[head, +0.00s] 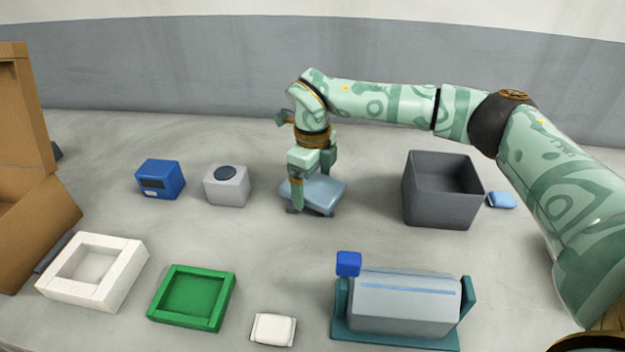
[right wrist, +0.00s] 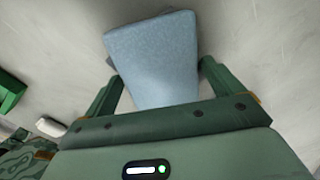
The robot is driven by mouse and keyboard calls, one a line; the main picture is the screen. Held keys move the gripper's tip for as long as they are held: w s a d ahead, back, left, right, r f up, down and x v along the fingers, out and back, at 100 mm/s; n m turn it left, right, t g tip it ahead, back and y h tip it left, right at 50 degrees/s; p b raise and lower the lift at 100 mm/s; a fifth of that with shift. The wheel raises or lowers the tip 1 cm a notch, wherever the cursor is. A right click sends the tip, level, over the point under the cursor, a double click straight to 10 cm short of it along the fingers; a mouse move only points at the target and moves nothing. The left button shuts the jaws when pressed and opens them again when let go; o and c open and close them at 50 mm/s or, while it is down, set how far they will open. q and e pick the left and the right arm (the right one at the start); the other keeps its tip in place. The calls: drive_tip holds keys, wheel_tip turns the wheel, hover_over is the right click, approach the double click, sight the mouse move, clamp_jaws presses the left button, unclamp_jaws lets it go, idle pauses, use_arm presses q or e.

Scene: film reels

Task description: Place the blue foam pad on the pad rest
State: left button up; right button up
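The blue foam pad (head: 321,194) is a flat, light blue-grey slab in the middle of the table in the head view. It also fills the space between the fingers in the right wrist view (right wrist: 155,60). My right gripper (head: 312,186) points down over it, one finger at its near left edge and the other at its far edge. Both fingertips appear to touch the pad's sides. Low dark supports (head: 333,213) show under the pad and may be the pad rest, mostly hidden. Whether the pad bears on them cannot be told. My left gripper is out of view.
A grey open bin (head: 440,205) stands right of the pad, with a small blue block (head: 501,200) beside it. A grey box (head: 227,186) and a blue box (head: 160,180) stand left. A teal cradle (head: 395,338), green tray (head: 160,310) and white frame (head: 60,287) are in front.

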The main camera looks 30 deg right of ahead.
sight(312, 184)
drive_tip(key=shift+o, duration=0.2)
drive_tip(key=shift+r, duration=0.1)
use_arm(q)
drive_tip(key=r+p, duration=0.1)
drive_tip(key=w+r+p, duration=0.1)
drive_tip(key=p, duration=0.1)
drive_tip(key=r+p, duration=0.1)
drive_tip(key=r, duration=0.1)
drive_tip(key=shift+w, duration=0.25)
use_arm(e)
wheel_tip(312, 184, up, 12)
